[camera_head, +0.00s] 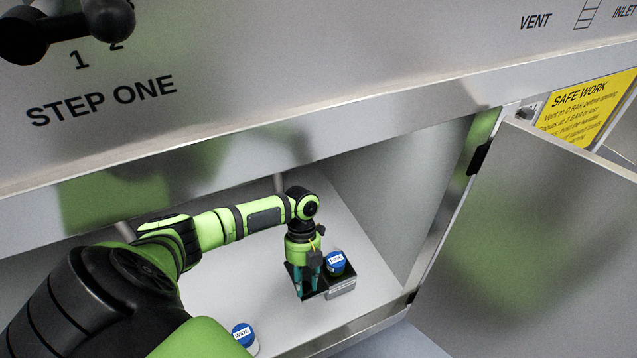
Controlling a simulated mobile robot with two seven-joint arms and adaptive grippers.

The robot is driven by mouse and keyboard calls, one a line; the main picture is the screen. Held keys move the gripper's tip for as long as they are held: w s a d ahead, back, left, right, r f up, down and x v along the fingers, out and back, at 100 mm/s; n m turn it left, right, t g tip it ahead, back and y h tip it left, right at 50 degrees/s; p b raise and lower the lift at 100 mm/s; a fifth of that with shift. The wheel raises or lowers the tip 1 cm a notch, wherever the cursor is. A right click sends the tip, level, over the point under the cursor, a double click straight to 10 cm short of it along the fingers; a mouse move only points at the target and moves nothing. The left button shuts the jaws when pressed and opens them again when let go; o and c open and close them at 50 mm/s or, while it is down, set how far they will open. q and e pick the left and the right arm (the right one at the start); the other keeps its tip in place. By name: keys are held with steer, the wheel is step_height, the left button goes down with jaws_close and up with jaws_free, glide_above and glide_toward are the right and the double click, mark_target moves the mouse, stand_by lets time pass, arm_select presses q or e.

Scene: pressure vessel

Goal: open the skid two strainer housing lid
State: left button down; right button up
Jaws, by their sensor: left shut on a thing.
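My left gripper (305,281) is inside the open cabinet under the front panel, pointing down with teal fingers. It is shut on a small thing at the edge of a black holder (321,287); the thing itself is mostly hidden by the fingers. Just right of the fingers a jar with a blue, labelled cap (336,262) stands in or on the holder. A second blue-capped jar (243,333) stands on the cabinet floor nearer to me. I cannot make out a strainer housing lid. My right gripper is not in view.
The cabinet door (530,240) is swung open on the right. The steel front panel (300,70) above has a black knob (60,28) and "STEP ONE" lettering. A yellow safe-work sign (588,108) is at the right. The cabinet floor (245,285) is largely clear.

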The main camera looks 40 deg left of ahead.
arm_select(q)
steer(key=shift+s+a+m+g, duration=0.3)
steer(key=shift+s+m, duration=0.15)
steer(key=shift+m, duration=0.15)
steer(key=shift+s+a+m+y, duration=0.2)
steer(key=shift+a+m+y, duration=0.2)
steer(key=shift+m, duration=0.1)
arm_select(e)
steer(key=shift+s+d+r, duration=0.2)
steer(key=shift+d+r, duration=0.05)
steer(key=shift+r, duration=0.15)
arm_select(q)
steer(key=shift+s+a, duration=0.1)
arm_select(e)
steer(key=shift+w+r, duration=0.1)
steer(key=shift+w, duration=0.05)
arm_select(q)
steer(key=c, duration=0.9)
jaws_free()
